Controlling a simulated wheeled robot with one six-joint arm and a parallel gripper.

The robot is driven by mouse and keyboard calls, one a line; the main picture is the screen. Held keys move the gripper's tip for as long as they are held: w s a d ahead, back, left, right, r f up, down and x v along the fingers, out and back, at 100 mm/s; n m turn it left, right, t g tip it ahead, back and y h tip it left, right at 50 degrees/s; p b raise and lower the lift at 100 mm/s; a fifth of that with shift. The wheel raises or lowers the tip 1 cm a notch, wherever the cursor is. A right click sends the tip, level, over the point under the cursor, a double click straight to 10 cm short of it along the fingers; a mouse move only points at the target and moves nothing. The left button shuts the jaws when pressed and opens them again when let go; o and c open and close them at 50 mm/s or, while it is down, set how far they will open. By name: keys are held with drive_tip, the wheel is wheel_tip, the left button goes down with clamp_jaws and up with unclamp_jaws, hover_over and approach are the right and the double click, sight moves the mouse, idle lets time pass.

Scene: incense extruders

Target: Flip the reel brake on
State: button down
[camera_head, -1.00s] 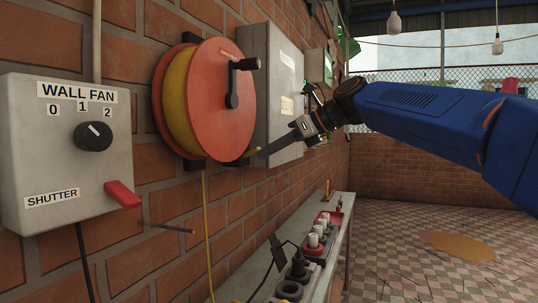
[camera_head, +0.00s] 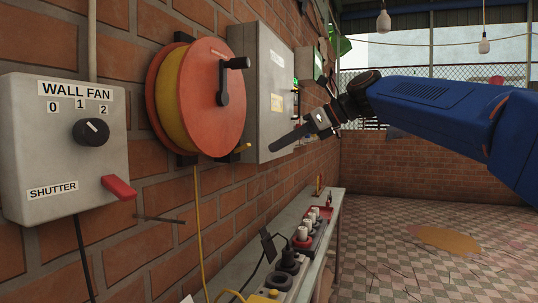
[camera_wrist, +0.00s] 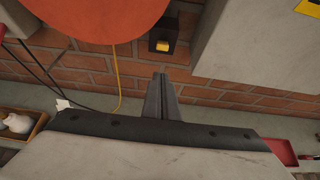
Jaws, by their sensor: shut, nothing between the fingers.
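The reel (camera_head: 205,115), with orange-red discs, yellow line and a black crank, hangs on the brick wall. Its brake is a small yellow lever (camera_head: 242,148) on a dark block at the reel's lower right. In the wrist view the yellow lever (camera_wrist: 163,46) shows on the block, ahead of the fingertips, below the reel disc (camera_wrist: 95,15). My gripper (camera_head: 273,148) is shut and empty, its fingers pointing left toward the lever with a gap between. The shut fingers (camera_wrist: 160,80) also show in the wrist view.
A grey cabinet (camera_head: 275,90) stands out from the wall right behind the lever. A wall fan box (camera_head: 65,150) with a dial and red shutter lever is at left. A shelf (camera_head: 325,215) with sockets and plugs runs below. The tiled floor at right is open.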

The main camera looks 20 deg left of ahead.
drive_tip(key=shift+s+d+r, duration=0.15)
drive_tip(key=shift+d+r, duration=1.05)
drive_tip(key=shift+d, duration=0.05)
drive_tip(key=s+d+f+n+t+h, duration=0.2)
drive_tip(key=s+d+f+n+h, duration=0.3)
drive_tip(key=d+f, duration=0.65)
drive_tip(key=s+d+f+n+t+h, duration=0.1)
drive_tip(key=s+d+f+n+t, duration=0.15)
drive_tip(key=s+d+f, duration=0.9)
drive_tip(key=s+d+f+n+h, duration=0.3)
drive_tip(key=s+d+f+n, duration=0.2)
drive_tip(key=d+f, duration=0.6)
drive_tip(key=s+d+f+n+h, duration=0.3)
drive_tip(key=s+d+f+n, duration=0.3)
drive_tip(key=s+d+f, duration=0.3)
wheel_tip(320, 180, down, 3)
drive_tip(key=shift+s+d+f, duration=0.15)
drive_tip(key=shift+s+d, duration=0.15)
drive_tip(key=shift+d, duration=0.8)
drive_tip(key=shift+g, duration=0.25)
